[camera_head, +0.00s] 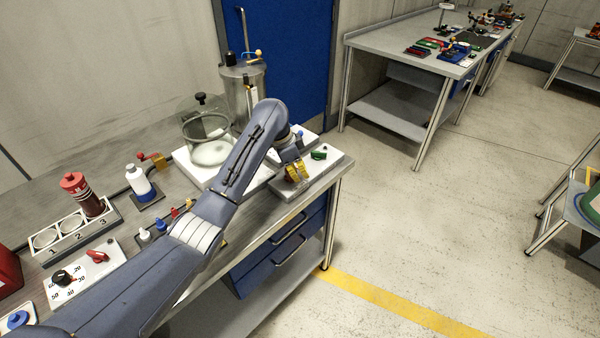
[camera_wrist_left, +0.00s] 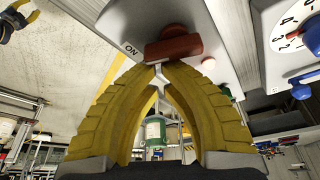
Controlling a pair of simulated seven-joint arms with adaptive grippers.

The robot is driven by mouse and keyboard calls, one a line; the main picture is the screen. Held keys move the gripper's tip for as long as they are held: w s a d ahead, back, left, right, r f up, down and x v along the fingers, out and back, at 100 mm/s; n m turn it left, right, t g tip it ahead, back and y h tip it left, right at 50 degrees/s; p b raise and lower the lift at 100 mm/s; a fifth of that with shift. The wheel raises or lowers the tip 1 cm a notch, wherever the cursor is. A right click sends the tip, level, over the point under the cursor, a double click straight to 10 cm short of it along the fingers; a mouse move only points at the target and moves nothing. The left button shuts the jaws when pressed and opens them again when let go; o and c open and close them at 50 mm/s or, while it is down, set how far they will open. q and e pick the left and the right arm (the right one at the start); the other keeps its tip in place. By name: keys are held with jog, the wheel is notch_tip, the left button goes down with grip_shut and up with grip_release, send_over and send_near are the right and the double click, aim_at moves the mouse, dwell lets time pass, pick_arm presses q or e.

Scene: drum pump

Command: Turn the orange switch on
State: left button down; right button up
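An orange-red switch knob (camera_wrist_left: 172,48) sits on a white panel (camera_wrist_left: 200,12) beside a printed "ON" in the left wrist view. In the head view I cannot make out this knob; my left gripper and arm cover part of the panel (camera_head: 333,161) at the table's corner. My left gripper (camera_head: 297,172) is low over this panel. In the left wrist view its yellow fingers (camera_wrist_left: 158,66) meet at the tips, right at the knob's edge; whether they touch it I cannot tell. My right gripper (camera_wrist_left: 18,20) is partly cut off at the upper left of that view.
A green switch (camera_head: 319,154) is on the same panel. A glass vessel (camera_head: 208,135) and a metal drum (camera_head: 243,90) stand behind my arm. Bottles, a numbered rack (camera_head: 72,228) and a dial panel (camera_head: 72,280) are at left.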

pick_arm(q)
jog(key=shift+w+a, duration=0.1)
jog(key=shift+a, duration=0.05)
jog(key=shift+w+a, duration=0.5)
jog(key=shift+a, duration=0.15)
jog(key=d, duration=0.4)
jog(key=shift+w+d, duration=0.25)
jog(key=shift+w, duration=0.1)
jog(key=v, duration=1)
jog(key=shift+d, duration=0.2)
